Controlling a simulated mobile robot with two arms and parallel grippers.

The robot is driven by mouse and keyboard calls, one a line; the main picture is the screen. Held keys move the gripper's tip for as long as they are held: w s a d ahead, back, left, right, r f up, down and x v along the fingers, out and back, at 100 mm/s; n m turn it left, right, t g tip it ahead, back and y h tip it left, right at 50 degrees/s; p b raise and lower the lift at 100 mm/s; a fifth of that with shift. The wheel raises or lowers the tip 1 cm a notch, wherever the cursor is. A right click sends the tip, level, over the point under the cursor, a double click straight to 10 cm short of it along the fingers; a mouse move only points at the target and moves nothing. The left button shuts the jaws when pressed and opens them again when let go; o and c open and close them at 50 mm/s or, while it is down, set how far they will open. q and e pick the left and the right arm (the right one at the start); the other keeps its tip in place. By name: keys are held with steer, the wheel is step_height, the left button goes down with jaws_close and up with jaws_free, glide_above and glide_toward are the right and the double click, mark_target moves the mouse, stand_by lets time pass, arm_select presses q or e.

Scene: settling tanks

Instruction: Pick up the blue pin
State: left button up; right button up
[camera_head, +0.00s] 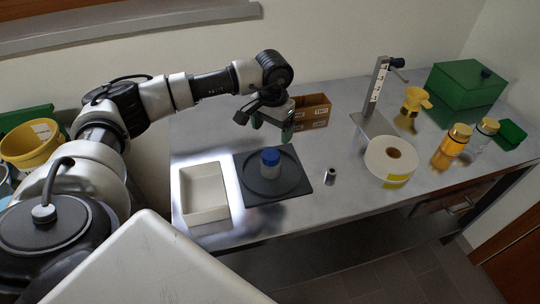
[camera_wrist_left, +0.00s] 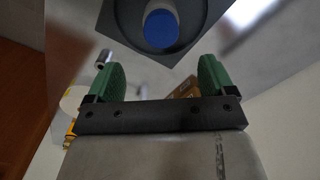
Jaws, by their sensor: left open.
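A short upright cylinder with a blue top (camera_head: 271,157) stands on a dark grey square plate with a round recess (camera_head: 302,186). It is the most likely blue pin, though its exact shape is hard to tell. In the left wrist view its round blue top (camera_wrist_left: 161,28) shows beyond the fingertips, roughly centred between them. My left gripper (camera_head: 272,127) has green fingers, is open and empty, and hangs above and behind the cylinder, apart from it. The fingers also show spread in the left wrist view (camera_wrist_left: 161,72). My right gripper is not in view.
A white open tray (camera_head: 204,194) lies left of the plate. A cardboard box (camera_head: 312,112) is behind the gripper. A metal stand (camera_head: 378,86), yellow funnel, jars and green box (camera_head: 467,86) fill the right.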

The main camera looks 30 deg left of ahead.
arm_select(q)
steer(key=p, duration=0.1)
glide_above(271, 153)
steer(key=f, duration=0.4)
steer(key=shift+d+f, duration=0.2)
steer(key=f+p, duration=0.2)
steer(key=f, duration=0.3)
steer(key=shift+a, duration=0.2)
steer(key=shift+f, duration=0.2)
steer(key=shift+r, duration=0.1)
steer(key=c, duration=1)
